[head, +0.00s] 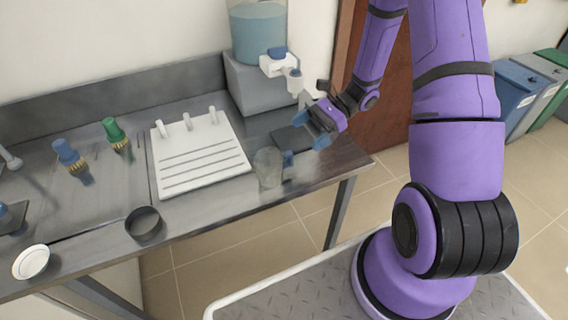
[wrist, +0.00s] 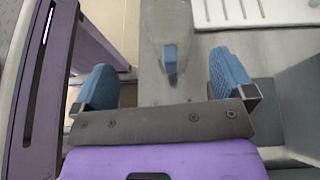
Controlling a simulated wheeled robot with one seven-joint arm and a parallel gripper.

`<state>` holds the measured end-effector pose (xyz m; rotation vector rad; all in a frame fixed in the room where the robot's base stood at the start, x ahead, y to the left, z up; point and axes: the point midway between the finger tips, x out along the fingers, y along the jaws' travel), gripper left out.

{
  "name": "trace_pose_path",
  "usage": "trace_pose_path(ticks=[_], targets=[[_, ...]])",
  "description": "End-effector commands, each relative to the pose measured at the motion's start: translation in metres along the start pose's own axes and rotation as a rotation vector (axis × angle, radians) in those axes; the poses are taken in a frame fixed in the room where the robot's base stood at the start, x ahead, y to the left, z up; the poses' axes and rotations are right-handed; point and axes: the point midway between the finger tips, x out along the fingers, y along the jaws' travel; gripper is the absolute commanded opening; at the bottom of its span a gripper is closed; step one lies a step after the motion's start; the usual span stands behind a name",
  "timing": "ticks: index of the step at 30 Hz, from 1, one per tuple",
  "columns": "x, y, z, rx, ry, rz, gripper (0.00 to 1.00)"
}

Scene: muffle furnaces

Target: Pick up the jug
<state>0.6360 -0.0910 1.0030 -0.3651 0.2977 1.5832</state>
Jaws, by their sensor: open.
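The jug (head: 268,168) is a clear, greyish vessel with a blue handle, standing on the metal table near its front right edge. In the wrist view the jug (wrist: 167,25) is at the top centre, with its blue handle (wrist: 170,58) pointing toward my gripper. My gripper (head: 314,127) is above the table, to the right of the jug and apart from it. Its two blue fingers are spread wide in the wrist view (wrist: 164,82), with the handle lying between their lines and nothing held.
A white ribbed rack (head: 200,167) lies left of the jug. A water dispenser (head: 257,50) stands behind on a grey block (head: 255,85). A dark bowl (head: 144,223) and a white dish (head: 31,262) are at front left. Green (head: 114,130) and blue (head: 69,153) fittings stand further back.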

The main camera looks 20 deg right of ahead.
Motion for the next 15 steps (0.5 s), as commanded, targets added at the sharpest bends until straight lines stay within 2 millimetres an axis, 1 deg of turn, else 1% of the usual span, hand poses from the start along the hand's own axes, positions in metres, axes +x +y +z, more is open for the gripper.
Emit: trace_pose_path(ticks=[1, 3, 7, 15], targets=[[0.002, 0.000, -0.007, 0.023, -0.013, -0.011, 1.00], [0.003, -0.001, -0.012, 0.041, -0.023, -0.022, 1.00], [0.011, -0.002, -0.015, 0.051, -0.031, -0.028, 1.00], [0.049, -0.003, -0.014, 0.050, -0.030, -0.026, 1.00]])
